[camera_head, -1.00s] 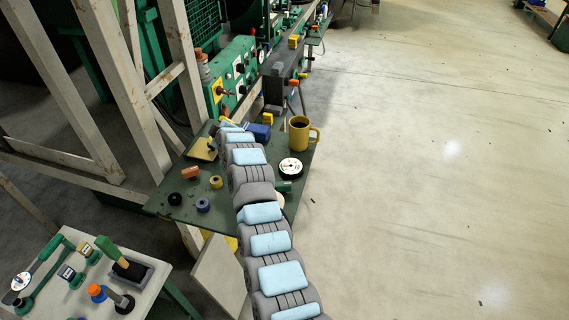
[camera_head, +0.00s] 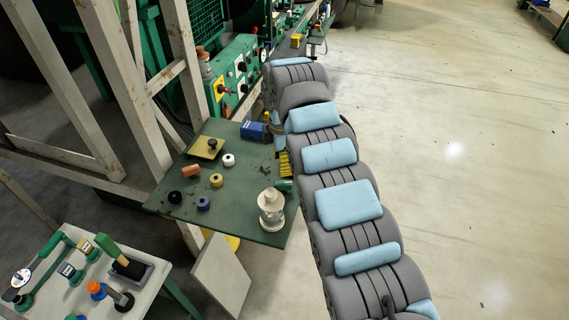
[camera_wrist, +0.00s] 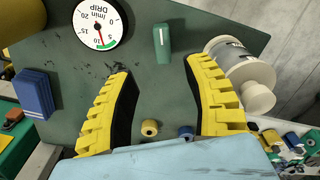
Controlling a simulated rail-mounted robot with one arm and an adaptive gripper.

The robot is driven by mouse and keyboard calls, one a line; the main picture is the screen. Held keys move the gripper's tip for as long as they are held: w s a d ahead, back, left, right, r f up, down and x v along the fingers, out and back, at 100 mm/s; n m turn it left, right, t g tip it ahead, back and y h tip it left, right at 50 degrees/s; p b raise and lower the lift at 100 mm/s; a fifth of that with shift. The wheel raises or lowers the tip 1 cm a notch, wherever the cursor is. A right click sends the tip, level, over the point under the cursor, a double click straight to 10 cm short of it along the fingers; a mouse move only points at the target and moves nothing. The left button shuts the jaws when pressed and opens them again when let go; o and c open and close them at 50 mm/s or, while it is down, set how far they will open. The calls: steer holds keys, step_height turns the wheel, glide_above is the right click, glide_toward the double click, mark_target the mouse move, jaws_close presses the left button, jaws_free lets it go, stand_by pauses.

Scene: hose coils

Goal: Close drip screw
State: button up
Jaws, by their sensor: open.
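A dark green knob with a white mark (camera_wrist: 163,43), which I take for the drip screw, stands on the green tabletop in the wrist view. A green piece, seemingly the same knob, shows beside my arm in the head view (camera_head: 284,185).
A white ribbed cylinder (camera_head: 271,209) stands at the table's (camera_head: 236,222) front right corner, close to my right finger in the wrist view. A blue block (camera_head: 253,131), yellow spool (camera_head: 216,180) and blue spool (camera_head: 203,203) stand nearby. Open floor (camera_head: 470,170) lies to the right.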

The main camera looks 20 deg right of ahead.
mark_target(283, 182)
steer(key=shift+s, duration=0.2)
steer(key=shift+f, duration=3.9)
steer(key=shift+f+b, duration=0.1)
steer(key=shift+b, duration=0.2)
